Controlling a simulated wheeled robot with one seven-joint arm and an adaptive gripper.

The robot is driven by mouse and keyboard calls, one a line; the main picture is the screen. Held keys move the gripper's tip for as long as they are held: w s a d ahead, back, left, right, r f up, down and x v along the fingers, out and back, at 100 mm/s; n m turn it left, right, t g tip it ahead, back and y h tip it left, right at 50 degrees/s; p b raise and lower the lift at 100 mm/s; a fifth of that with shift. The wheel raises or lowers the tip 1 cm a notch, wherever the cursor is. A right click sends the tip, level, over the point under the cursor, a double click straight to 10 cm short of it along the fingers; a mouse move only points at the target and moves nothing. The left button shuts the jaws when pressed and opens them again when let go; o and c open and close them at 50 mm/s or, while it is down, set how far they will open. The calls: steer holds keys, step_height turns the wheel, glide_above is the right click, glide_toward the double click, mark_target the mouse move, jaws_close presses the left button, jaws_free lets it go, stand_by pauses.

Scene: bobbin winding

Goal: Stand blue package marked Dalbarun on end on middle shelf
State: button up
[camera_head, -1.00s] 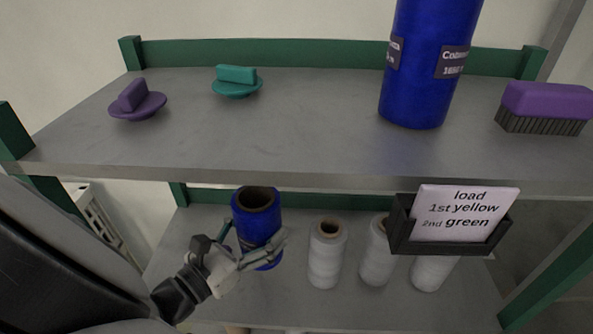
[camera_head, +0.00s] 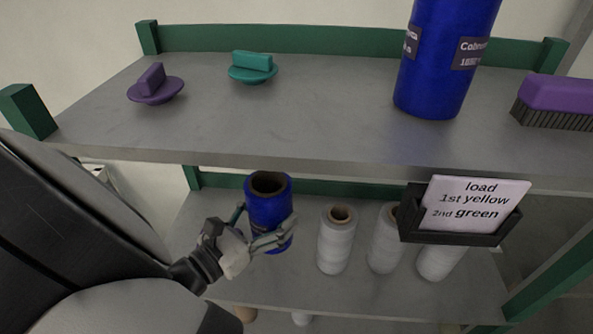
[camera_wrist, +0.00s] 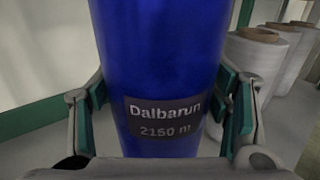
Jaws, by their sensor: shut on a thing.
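The blue package marked Dalbarun (camera_wrist: 160,60) is a blue cylinder with a dark label reading "Dalbarun 2150 m". In the head view the package (camera_head: 268,205) is upright, its open hollow end up, at the left of the shelf below the top one. My gripper (camera_head: 262,236) is shut on it from the front left. In the wrist view its fingers (camera_wrist: 165,110) lie on both sides of the cylinder. The package's bottom edge is hard to see, so I cannot tell whether it touches the middle shelf (camera_head: 300,285).
White spools (camera_head: 336,240) stand right of the package on the same shelf. The top shelf (camera_head: 300,120) overhangs, holding a purple knob (camera_head: 155,88), a teal knob (camera_head: 252,68), another blue cylinder (camera_head: 440,60) and a purple brush (camera_head: 560,100). A sign holder (camera_head: 460,236) hangs from its front edge.

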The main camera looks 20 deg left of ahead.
steer(key=shift+f, duration=0.15)
steer(key=shift+f+b, duration=1.15)
steer(key=shift+f, duration=1.15)
steer(key=o, duration=1.5)
steer(key=shift+c, duration=0.2)
steer(key=shift+r, duration=0.1)
